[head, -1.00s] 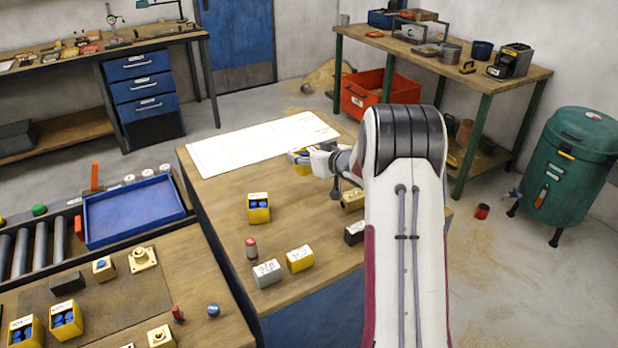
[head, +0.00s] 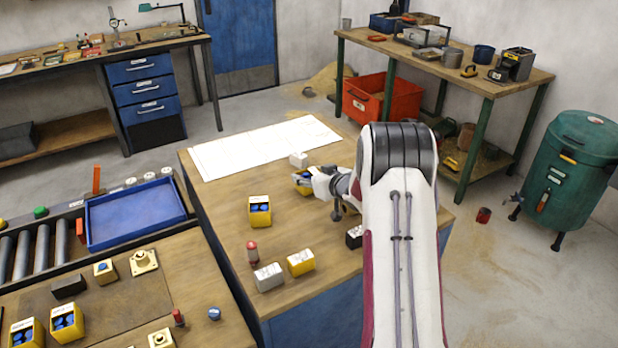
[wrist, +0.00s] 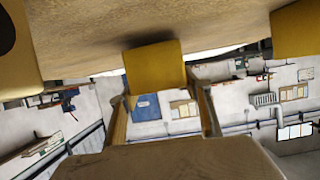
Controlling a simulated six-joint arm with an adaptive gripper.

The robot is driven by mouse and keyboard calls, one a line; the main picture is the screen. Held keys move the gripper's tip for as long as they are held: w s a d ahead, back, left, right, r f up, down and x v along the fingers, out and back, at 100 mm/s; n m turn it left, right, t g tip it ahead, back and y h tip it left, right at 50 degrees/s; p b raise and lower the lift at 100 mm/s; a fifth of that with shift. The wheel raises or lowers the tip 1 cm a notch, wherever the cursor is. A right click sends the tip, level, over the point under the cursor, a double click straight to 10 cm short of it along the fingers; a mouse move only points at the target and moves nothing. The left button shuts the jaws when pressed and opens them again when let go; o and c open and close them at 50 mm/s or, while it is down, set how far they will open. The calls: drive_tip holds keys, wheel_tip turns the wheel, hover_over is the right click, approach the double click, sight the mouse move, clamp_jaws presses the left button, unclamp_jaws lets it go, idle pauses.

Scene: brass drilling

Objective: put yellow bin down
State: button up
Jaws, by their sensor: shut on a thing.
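A yellow bin with blue pieces in it (head: 303,186) is at my gripper (head: 318,184), at the middle of the wooden table by the white sheet. In the wrist view, the yellow bin (wrist: 157,68) sits between the two fingers of my gripper (wrist: 165,115), which is shut on it. The bin is upright, at or very close to the table surface, with a dark shadow at its base; contact is hard to tell. Part of the bin is hidden by my gripper. Another yellow bin with blue pieces (head: 259,211) stands to the left.
A white block (head: 298,160) stands just behind the held bin. A yellow block (head: 300,262), a grey-white block (head: 268,276) and a red-topped cylinder (head: 253,252) stand nearer the front. A dark block (head: 354,237) is beside my arm. The white sheet (head: 262,148) lies flat behind.

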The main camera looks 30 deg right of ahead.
drive_tip(key=shift+f, duration=0.35)
drive_tip(key=shift+f, duration=0.15)
drive_tip(key=o, duration=1.2)
drive_tip(key=shift+c, duration=0.2)
drive_tip(key=shift+v, duration=0.85)
drive_tip(key=v, duration=0.3)
drive_tip(key=shift+s+r, duration=0.25)
drive_tip(key=shift+r, duration=0.15)
wheel_tip(320, 180, up, 7)
drive_tip(key=shift+f, duration=0.2)
